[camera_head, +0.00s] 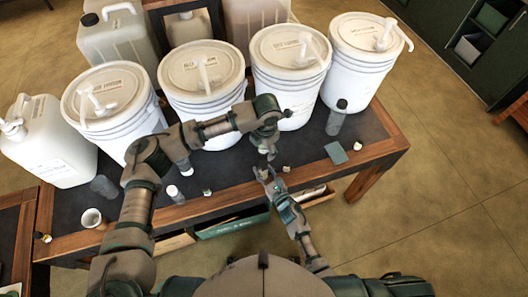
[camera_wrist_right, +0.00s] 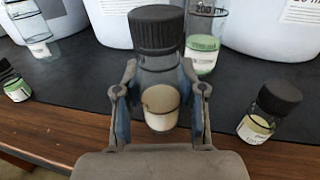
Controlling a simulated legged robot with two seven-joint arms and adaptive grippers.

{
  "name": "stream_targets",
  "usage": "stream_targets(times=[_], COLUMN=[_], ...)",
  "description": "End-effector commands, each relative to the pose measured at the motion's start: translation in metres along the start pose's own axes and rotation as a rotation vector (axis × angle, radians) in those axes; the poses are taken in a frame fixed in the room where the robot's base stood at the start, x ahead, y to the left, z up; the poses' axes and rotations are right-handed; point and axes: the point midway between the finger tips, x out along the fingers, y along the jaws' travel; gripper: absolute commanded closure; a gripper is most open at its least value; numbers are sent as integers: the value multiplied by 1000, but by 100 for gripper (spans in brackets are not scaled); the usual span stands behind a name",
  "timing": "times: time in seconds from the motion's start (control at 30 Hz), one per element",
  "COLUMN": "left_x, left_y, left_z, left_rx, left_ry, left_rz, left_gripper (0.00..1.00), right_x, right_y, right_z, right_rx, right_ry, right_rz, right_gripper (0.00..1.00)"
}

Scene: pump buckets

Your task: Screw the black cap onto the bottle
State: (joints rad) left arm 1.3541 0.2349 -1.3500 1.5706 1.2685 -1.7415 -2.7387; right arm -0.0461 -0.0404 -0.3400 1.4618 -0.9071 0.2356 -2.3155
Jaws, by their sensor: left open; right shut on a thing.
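My right gripper (camera_wrist_right: 160,102) is shut on a clear bottle (camera_wrist_right: 161,110) with pale contents, one finger on each side. The bottle looks upright. A ribbed black cap (camera_wrist_right: 157,30) sits at its top; I cannot tell how tightly it is seated. In the head view my right gripper (camera_head: 266,175) is near the table's front edge, and the held bottle is too small to make out. My left gripper (camera_head: 268,148) is open just above and beyond it, pointing down, with a small gap between them. The left gripper does not show in the right wrist view.
White pump buckets (camera_head: 290,70) line the back of the dark table (camera_head: 235,170). Another black-capped bottle (camera_wrist_right: 268,112) stands right of the held one, and a similar one (camera_wrist_right: 15,85) left. A graduated vessel (camera_wrist_right: 203,45) stands behind.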

Motion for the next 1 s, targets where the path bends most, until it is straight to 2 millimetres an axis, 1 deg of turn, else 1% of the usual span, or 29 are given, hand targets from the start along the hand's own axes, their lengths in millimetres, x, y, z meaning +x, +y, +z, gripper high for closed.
stream_targets(times=[0.1,0.3,0.33,0.37,0.4,0.43,0.77,0.87,0.97,1.0], left_x=[-3,-3,-3,-3,-3,-3,-3,-3,-3,-3], left_y=[0,0,0,0,0,0,0,0,0,0], left_z=[0,0,0,0,0,0,0,0,0,0], left_rx=[0,0,0,0,0,0,0,0,0,0], left_ry=[0,1,1,1,1,1,1,1,1,1], left_rz=[0,0,0,0,0,0,0,0,0,0], left_gripper=[37,37,37,37,37,37,37,37,37,37], right_x=[0,0,0,0,0,0,-2,-10,-26,-34], right_y=[0,0,0,0,0,0,0,0,0,0], right_z=[0,0,0,0,0,0,0,-1,-2,-2], right_rx=[0,0,0,0,0,0,0,-1,0,0], right_ry=[0,0,0,0,0,0,0,2,3,3], right_rz=[0,0,0,0,0,0,0,0,0,0], right_gripper=[100,100,55,48,38,31,31,31,31,31])
